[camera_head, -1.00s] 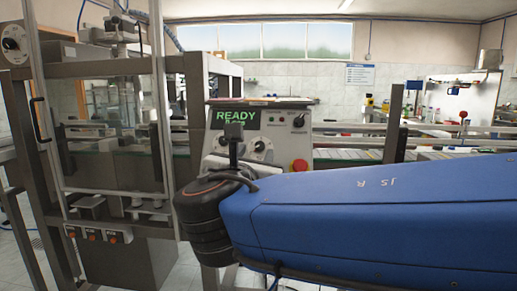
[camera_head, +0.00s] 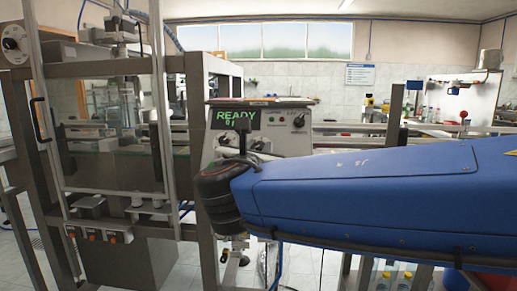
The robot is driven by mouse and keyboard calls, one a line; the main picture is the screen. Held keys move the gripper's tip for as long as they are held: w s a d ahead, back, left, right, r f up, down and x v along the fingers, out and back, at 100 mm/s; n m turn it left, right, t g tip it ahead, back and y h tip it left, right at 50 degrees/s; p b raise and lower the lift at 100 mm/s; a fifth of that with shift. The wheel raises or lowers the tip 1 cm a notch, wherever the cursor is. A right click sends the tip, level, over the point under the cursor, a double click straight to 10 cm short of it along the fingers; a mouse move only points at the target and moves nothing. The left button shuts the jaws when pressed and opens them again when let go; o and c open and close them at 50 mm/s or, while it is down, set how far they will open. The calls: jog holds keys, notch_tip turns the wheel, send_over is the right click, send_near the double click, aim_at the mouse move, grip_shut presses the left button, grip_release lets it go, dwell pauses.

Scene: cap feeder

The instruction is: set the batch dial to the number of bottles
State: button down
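The control panel (camera_head: 278,118) stands at mid-picture, with a green-lit display (camera_head: 237,118) reading READY above a second line too small to read surely. It carries a dark knob (camera_head: 298,121) at upper right and knobs lower down, partly hidden by my arm. I cannot tell which is the batch dial or read any setting. A dark part (camera_head: 242,130), probably my gripper, stands in front of the panel beyond my black wrist; its fingers cannot be made out, nor any contact. Bottles with blue tops (camera_head: 384,280) show partly at the bottom right, below my arm.
A glass-fronted machine (camera_head: 110,130) with a metal frame fills the left. A conveyor with rails (camera_head: 345,129) runs behind my arm.

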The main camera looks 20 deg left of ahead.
jog(key=shift+a+m+h, duration=0.1)
jog(key=shift+m+h, duration=0.2)
jog(key=shift+m, duration=0.3)
jog(key=shift+a+m+h, duration=0.15)
jog(key=shift+m+h, duration=0.35)
jog(key=shift+m, duration=0.3)
jog(key=m+h, duration=0.1)
jog(key=m, duration=0.1)
jog(key=m+h, duration=0.2)
jog(key=shift+a+m+g, duration=0.2)
jog(key=shift+m+g, duration=0.1)
jog(key=shift+m, duration=0.1)
jog(key=m+g+h, duration=0.1)
jog(key=m, duration=0.1)
jog(key=m+g+h, duration=0.1)
jog(key=m, duration=0.2)
jog(key=m+g+h, duration=0.1)
jog(key=m, duration=0.1)
jog(key=shift+a+r, duration=0.2)
jog(key=shift+r, duration=0.05)
jog(key=shift+m, duration=0.4)
jog(key=c, duration=1.6)
grip_release()
jog(key=shift+o, duration=0.2)
